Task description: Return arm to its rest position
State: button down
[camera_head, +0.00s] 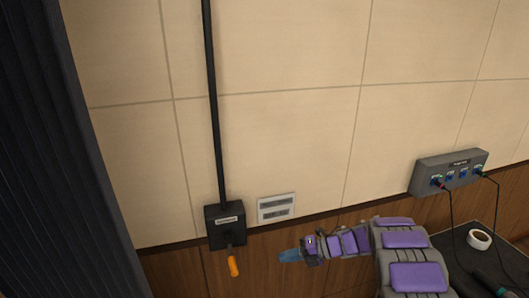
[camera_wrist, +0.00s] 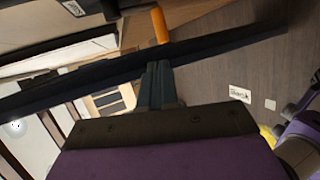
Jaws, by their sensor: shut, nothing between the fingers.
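My arm, purple and grey, reaches in from the lower right in the head view. My gripper (camera_head: 290,256) has bluish fingers pointing left and is shut with nothing in it. In the wrist view the shut fingers of my gripper (camera_wrist: 156,70) point up the picture. A black wall box (camera_head: 225,222) with an orange-handled lever (camera_head: 234,266) is left of the gripper, with a gap between them in the head view. The orange handle also shows in the wrist view (camera_wrist: 160,25), beyond the fingertips; I cannot tell the exact distance there.
A black conduit (camera_head: 214,110) runs up from the box. A pale plate with slots (camera_head: 277,208) is on the wall. A grey socket panel (camera_head: 450,172) with plugged cables is at right, above a dark surface with a tape roll (camera_head: 479,239). A dark curtain (camera_head: 50,150) hangs at left.

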jog(key=w+d+r+m+t+h, duration=0.35)
jog(key=w+r+m+t, duration=0.35)
jog(key=w, duration=0.3)
jog(key=w+d+r+m+t+h, duration=0.2)
jog(key=d+r+m+t+h, duration=0.3)
jog(key=r, duration=0.5)
jog(key=s+d+r+m+g+h, duration=0.2)
jog(key=s+d+r+m+h, duration=0.4)
jog(key=s+d+m+h, duration=0.5)
jog(key=s+f+m+g, duration=0.2)
jog(key=s+m+g, duration=0.4)
jog(key=s, duration=1)
jog(key=s+a+f+m+g+y, duration=0.2)
jog(key=s+a, duration=0.2)
jog(key=s, duration=0.6)
jog(key=s+a+f+m+g+y, duration=0.2)
jog(key=s+a, duration=0.3)
jog(key=s, duration=0.4)
jog(key=s+a+f+m+g+y, duration=0.2)
jog(key=s+a, duration=0.3)
jog(key=s, duration=0.5)
jog(key=shift+s+m+g, duration=0.3)
jog(key=shift+m+g, duration=0.1)
